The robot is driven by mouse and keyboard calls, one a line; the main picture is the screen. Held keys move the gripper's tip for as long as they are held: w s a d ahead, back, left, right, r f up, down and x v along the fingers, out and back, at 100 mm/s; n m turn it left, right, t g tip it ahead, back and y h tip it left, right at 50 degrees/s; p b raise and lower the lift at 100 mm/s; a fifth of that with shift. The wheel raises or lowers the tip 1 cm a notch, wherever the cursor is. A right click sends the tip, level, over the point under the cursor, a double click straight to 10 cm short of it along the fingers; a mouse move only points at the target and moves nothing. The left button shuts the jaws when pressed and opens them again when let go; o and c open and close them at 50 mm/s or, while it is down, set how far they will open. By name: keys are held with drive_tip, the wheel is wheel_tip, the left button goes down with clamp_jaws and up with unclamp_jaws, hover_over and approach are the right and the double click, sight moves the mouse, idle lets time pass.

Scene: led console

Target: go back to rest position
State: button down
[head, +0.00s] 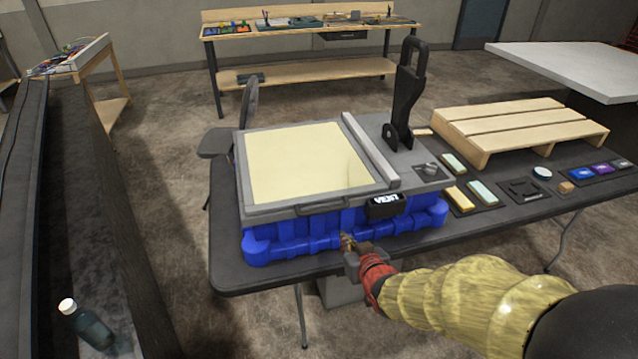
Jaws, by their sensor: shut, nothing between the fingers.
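My gripper (347,242) is shut and empty. It is at the front of the blue-based console (330,226), by the dark table's front edge. I cannot tell whether its tips touch the blue base. My arm reaches in from the lower right. The console has a pale yellow panel (305,162) on top, a grey bar along the panel's right side, and a black upright lever (405,95) at the back right. A small black display (384,206) with light characters, too small to read surely, sits on its front right.
The dark table (232,270) also holds a wooden pallet (520,125) and several small blocks and coloured pieces at the right. A dark conveyor-like surface (85,220) with a bottle (85,325) runs along the left. A workbench (310,35) stands behind. Floor shows between them.

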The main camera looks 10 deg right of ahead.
drive_tip(key=s+d+f+g+h, duration=0.1)
drive_tip(key=s+f+g, duration=0.2)
drive_tip(key=s, duration=0.3)
drive_tip(key=s+d+f+g, duration=0.1)
drive_tip(key=s+f+g, duration=0.25)
drive_tip(key=s, duration=0.25)
drive_tip(key=s+a+v, duration=0.1)
drive_tip(key=v, duration=2.3)
drive_tip(key=shift+a+f+m, duration=0.3)
drive_tip(key=shift+a+f, duration=0.05)
drive_tip(key=shift+a, duration=0.05)
